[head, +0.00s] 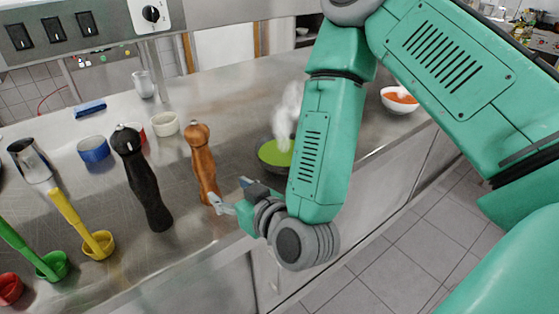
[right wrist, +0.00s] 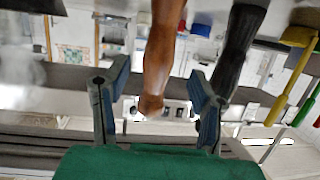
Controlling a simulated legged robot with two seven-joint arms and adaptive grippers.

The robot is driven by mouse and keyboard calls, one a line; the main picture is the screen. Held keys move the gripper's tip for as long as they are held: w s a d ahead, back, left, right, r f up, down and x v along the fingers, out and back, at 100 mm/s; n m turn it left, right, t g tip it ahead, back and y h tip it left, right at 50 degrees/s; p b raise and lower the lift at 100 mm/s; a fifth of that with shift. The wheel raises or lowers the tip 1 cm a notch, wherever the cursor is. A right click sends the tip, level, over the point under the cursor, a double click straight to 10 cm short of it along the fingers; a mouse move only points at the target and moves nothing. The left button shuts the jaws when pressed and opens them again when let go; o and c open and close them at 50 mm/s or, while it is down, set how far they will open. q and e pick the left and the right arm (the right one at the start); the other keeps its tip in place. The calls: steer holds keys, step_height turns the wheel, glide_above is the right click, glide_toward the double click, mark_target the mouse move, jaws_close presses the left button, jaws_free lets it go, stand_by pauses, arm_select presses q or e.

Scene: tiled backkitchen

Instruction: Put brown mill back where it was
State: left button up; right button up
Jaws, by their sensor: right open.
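The brown mill (head: 201,162) stands upright on the steel counter, to the right of the black mill (head: 146,182). My right gripper (head: 230,195) is open beside the brown mill's lower part, low over the counter near its front edge. In the right wrist view, which is upside down, the brown mill (right wrist: 162,50) shows between the two spread fingers (right wrist: 158,78), and the black mill (right wrist: 240,45) is just beyond the right finger. I cannot tell whether a finger touches the brown mill. My left gripper is not in view.
Left of the mills are a blue bowl (head: 93,149), a yellow ladle (head: 80,224), a green ladle (head: 35,250) and a metal jug (head: 29,160). A bowl of green soup (head: 272,153) stands right behind my forearm. An orange soup bowl (head: 399,99) is farther right.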

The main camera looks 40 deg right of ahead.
steer(key=s+f+g, duration=0.1)
steer(key=f, duration=0.2)
steer(key=s+f+g, duration=0.1)
steer(key=s+f, duration=0.1)
steer(key=f, duration=0.1)
steer(key=s+f+g, duration=0.2)
steer(key=f, duration=0.1)
steer(key=shift+s+d+f+n+y, duration=0.2)
steer(key=shift+d+n+y, duration=0.1)
steer(key=shift+n, duration=0.1)
steer(key=s+d+f+g, duration=0.3)
steer(key=s+f, duration=0.1)
steer(key=s, duration=0.2)
steer(key=s+d+f+g+h, duration=0.1)
steer(key=s+d+f+g, duration=0.2)
steer(key=s+f, duration=0.2)
steer(key=s+d+f+m+g+h, duration=0.1)
steer(key=s+d+f+g, duration=0.2)
steer(key=s, duration=0.6)
steer(key=shift+d+f+g, duration=0.25)
steer(key=shift+f+g, duration=0.35)
steer(key=shift+f, duration=0.15)
